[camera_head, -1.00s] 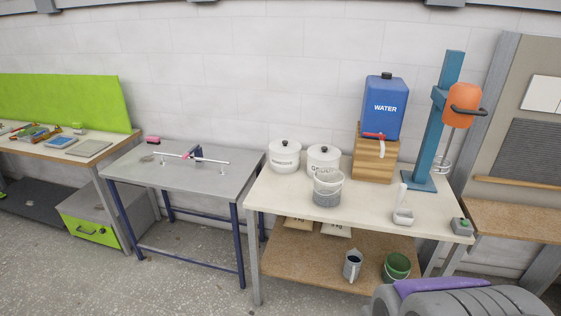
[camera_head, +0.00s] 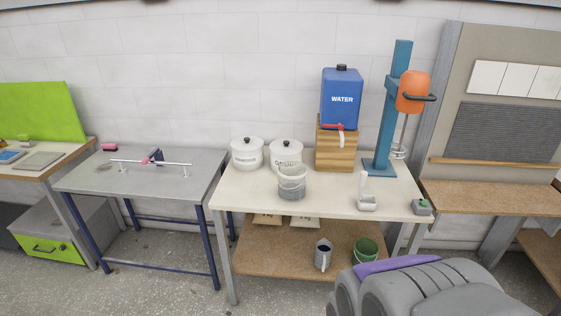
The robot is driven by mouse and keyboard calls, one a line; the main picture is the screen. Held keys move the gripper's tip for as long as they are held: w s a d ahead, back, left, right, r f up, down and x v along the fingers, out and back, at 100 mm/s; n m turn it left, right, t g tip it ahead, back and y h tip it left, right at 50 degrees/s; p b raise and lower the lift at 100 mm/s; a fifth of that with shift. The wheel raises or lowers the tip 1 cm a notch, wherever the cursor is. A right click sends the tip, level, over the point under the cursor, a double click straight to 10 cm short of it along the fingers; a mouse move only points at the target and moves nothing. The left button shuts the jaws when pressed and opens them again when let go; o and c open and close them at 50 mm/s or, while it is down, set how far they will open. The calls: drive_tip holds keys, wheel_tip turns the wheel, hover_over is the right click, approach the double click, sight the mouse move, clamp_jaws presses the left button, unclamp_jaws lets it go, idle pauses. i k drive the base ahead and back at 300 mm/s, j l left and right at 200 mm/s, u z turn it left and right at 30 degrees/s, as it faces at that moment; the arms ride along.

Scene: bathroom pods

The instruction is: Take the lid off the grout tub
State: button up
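Two white lidded tubs stand side by side at the back left of the cream-topped table (camera_head: 240,194). The right one looks like the grout tub (camera_head: 276,158), from its partly readable label. Its white lid (camera_head: 286,145) with a dark knob is on. A clear and grey bucket (camera_head: 291,184) stands in front and hides its lower part. The other white tub (camera_head: 246,156) is also lidded; its label is too small to read surely. My gripper is not in view; only grey and purple parts of my arm show at the bottom right.
A blue water tank (camera_head: 341,106) sits on a wooden block right of the tubs, beside a blue mixer stand (camera_head: 383,130). A white scoop (camera_head: 366,198) lies near the front edge. A jug (camera_head: 322,256) and green bucket (camera_head: 364,251) stand on the lower shelf.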

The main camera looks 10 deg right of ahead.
sight(286, 146)
drive_tip(key=i+j+z, duration=0.2)
drive_tip(key=i, duration=0.4)
drive_tip(key=i+j+z, duration=0.25)
drive_tip(key=i, duration=0.4)
drive_tip(key=i+j+z, duration=0.2)
drive_tip(key=i, duration=0.35)
drive_tip(key=i+j+z, duration=0.25)
drive_tip(key=i+j, duration=0.25)
drive_tip(key=i, duration=0.05)
